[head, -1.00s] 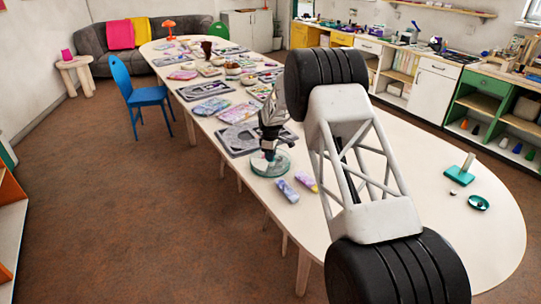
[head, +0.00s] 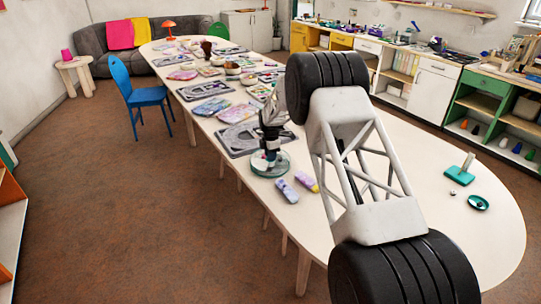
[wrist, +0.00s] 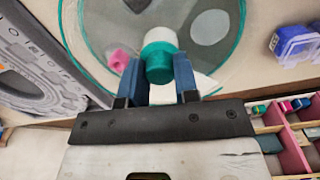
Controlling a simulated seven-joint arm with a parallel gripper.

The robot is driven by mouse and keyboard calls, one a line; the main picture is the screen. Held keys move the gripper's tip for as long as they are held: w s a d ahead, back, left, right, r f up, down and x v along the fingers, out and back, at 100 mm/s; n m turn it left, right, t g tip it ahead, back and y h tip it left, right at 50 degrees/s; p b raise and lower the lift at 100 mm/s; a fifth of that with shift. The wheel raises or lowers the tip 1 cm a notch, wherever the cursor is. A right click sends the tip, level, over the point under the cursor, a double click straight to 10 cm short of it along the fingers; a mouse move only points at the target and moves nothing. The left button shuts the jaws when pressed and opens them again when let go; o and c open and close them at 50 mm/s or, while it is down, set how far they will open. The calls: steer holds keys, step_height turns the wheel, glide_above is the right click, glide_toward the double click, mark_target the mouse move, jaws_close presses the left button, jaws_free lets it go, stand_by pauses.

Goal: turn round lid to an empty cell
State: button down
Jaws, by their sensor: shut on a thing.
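A round, see-through lid with a teal rim (head: 284,170) lies on the table beside a grey bead board. In the wrist view the lid (wrist: 238,38) fills the top, with a teal knob (wrist: 159,52) standing at its middle. My gripper (wrist: 158,72) has its blue fingers on either side of the knob and is shut on it. A pink bead (wrist: 118,60), a grey round piece (wrist: 210,27) and a dark piece (wrist: 137,4) show within the rim. A pale patch lies close to the fingers; I cannot tell whether it is an empty cell. My fingers hide part of the lid.
The grey bead board (head: 236,141) is close by at the back left. A teal stand (head: 461,173) and a teal dish (head: 479,203) are far right. Several boards crowd the far table.

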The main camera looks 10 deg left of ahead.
stand_by(0.3)
steer(key=c, duration=0.8)
jaws_free()
steer(key=shift+c, duration=0.2)
steer(key=shift+s+r, duration=0.1)
steer(key=shift+r, duration=3.75)
steer(key=shift+r, duration=0.1)
